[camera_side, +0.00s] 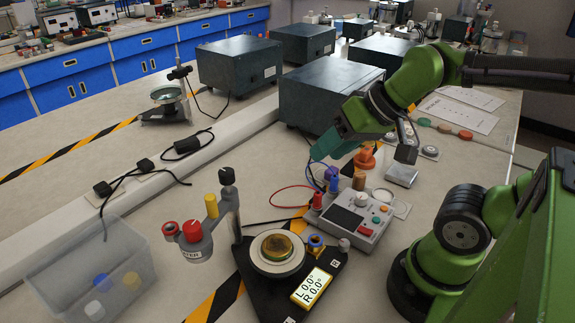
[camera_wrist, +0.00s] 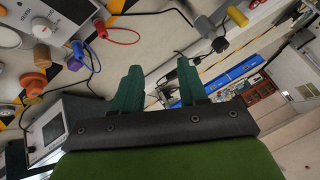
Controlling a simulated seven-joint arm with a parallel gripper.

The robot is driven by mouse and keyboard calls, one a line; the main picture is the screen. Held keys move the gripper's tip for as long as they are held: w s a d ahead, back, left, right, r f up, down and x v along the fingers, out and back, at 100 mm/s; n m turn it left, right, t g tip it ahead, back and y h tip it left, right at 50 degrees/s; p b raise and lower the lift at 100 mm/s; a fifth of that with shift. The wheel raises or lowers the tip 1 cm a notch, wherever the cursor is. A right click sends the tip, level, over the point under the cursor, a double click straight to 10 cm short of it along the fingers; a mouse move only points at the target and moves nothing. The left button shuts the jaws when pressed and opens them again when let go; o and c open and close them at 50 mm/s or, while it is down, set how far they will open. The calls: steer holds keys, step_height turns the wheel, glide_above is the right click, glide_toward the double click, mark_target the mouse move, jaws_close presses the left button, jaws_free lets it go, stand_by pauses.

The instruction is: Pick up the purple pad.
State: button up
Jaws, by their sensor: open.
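The purple piece is well to the left of the fingers there.
A grey control box (camera_side: 352,217) with red and blue plugs stands below my gripper, with an orange piece (camera_side: 366,157) behind it. A black stand (camera_side: 262,292) with a round dish is in front. A clear bin (camera_side: 88,262) is at left. Large dark boxes (camera_side: 325,92) stand behind.

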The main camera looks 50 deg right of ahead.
steer(key=o, duration=0.6)
steer(key=shift+o, duration=0.2)
steer(key=n+g+h, duration=0.2)
steer(key=n+g, duration=0.2)
steer(key=g, duration=0.3)
glide_above(332, 170)
steer(key=f, duration=1.8)
steer(key=shift+w, duration=0.2)
steer(key=shift+s+d+f, duration=0.1)
steer(key=shift+s+f, duration=0.05)
steer(key=shift+f, duration=2.5)
